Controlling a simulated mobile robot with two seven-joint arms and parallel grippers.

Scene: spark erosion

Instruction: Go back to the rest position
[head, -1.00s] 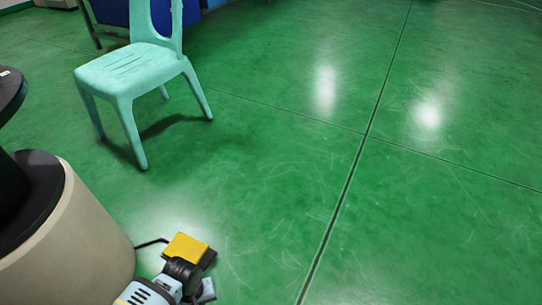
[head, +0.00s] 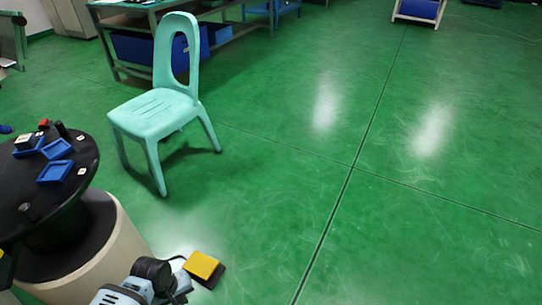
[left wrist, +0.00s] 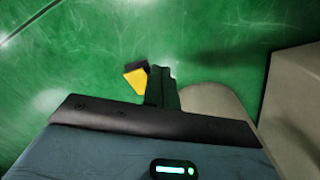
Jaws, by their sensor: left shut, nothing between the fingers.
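My left gripper (head: 182,281) shows at the bottom left of the head view, at the end of my grey-blue arm. Its dark fingers are shut with nothing between them. It appears beside a yellow and black foot pedal (head: 203,264) on the green floor; how high it is above the floor I cannot tell. In the left wrist view the shut fingers (left wrist: 162,82) point away over the floor, with the pedal (left wrist: 135,80) just left of them. My right gripper is not in view.
A round black table (head: 88,160) on a beige drum base (head: 100,255) stands at left, with blue trays (head: 55,172) and small parts on top. A turquoise chair (head: 155,112) stands behind it. A workbench (head: 225,42) is at the back. Floor at centre and right is clear.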

